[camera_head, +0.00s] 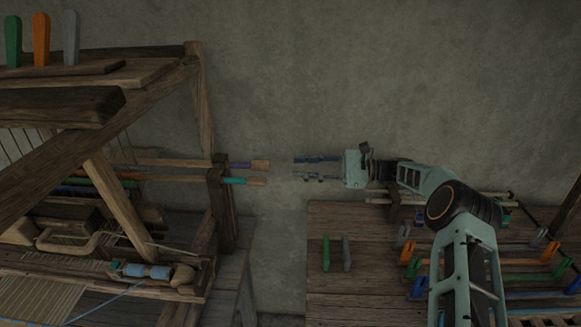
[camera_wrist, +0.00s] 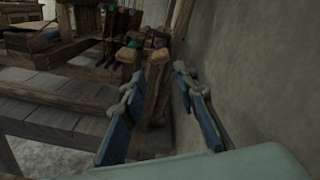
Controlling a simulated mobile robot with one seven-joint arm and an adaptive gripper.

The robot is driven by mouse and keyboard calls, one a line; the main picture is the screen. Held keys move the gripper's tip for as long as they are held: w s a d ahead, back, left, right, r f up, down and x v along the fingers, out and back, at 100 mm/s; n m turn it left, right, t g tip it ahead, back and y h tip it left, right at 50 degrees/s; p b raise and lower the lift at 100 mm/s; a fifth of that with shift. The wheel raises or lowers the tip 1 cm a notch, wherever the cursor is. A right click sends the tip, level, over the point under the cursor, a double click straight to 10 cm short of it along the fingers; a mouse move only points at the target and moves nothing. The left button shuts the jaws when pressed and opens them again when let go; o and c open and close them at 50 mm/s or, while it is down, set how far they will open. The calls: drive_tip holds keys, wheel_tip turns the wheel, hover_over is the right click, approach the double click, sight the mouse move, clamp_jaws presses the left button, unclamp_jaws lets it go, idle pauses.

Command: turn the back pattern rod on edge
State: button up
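Two flat wooden pattern rods stick out to the right of the loom's side post in the head view. The upper one, farther back, has a purple band (camera_head: 258,165); the nearer one has a teal band (camera_head: 256,181). My gripper (camera_head: 296,168) is open and empty, pointing left, a short gap to the right of the rod ends. In the wrist view, a pale rod end nearest the wall (camera_wrist: 157,58) shows between the spread fingers (camera_wrist: 155,82). A second rod end (camera_wrist: 129,55) shows left of it. I cannot tell clearly how the back rod is tilted.
The wooden loom frame (camera_head: 204,100) fills the left, its dark side post (camera_head: 220,205) beside the rods. The wall (camera_head: 400,70) is close behind. A bench (camera_head: 375,270) at the lower right holds green, grey, orange and blue pieces. The gap between loom and gripper is clear.

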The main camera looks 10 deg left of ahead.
sight(261, 163)
drive_tip(key=a+m, duration=0.4)
drive_tip(key=m, duration=0.2)
drive_tip(key=a+m, duration=0.4)
drive_tip(key=m, duration=0.1)
drive_tip(key=a+m, duration=0.4)
drive_tip(key=m, duration=0.2)
drive_tip(key=shift+s+m+p, duration=0.2)
drive_tip(key=shift+m+p, duration=0.1)
drive_tip(key=shift+p, duration=0.1)
clamp_jaws()
